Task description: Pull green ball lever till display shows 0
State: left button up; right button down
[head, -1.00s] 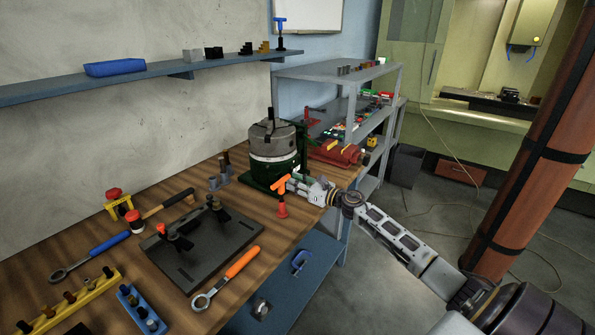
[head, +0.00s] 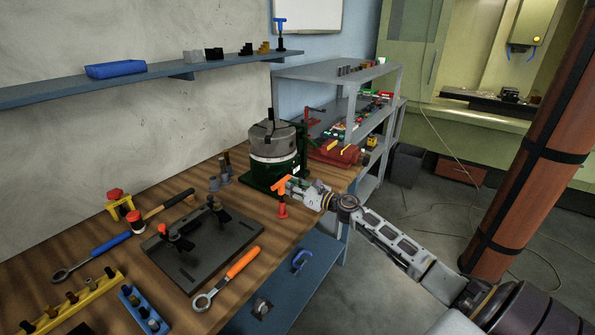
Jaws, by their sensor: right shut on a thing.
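A round grey chuck (head: 270,138) sits on a dark green base (head: 262,178) at the back of the wooden bench. A small pale patch shows on the base's right side; I cannot read any digit on it. My right gripper (head: 292,183) reaches in from the right to the front right of this base, low over the bench. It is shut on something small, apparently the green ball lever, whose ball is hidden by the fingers. My left gripper is not in view.
A black fixture plate (head: 205,245) with clamps lies in front on the bench (head: 165,195). An orange-handled wrench (head: 226,279) lies near the front edge. A red vise (head: 335,153) stands behind the gripper. A grey shelf rack (head: 335,70) is at the back right.

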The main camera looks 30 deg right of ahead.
jog(key=shift+s+a+f, duration=0.1)
jog(key=shift+a, duration=0.3)
dwell(0.3)
jog(key=shift+d, duration=0.1)
jog(key=c, duration=1.2)
grip_release()
jog(key=shift+o, duration=0.2)
jog(key=shift+d, duration=0.15)
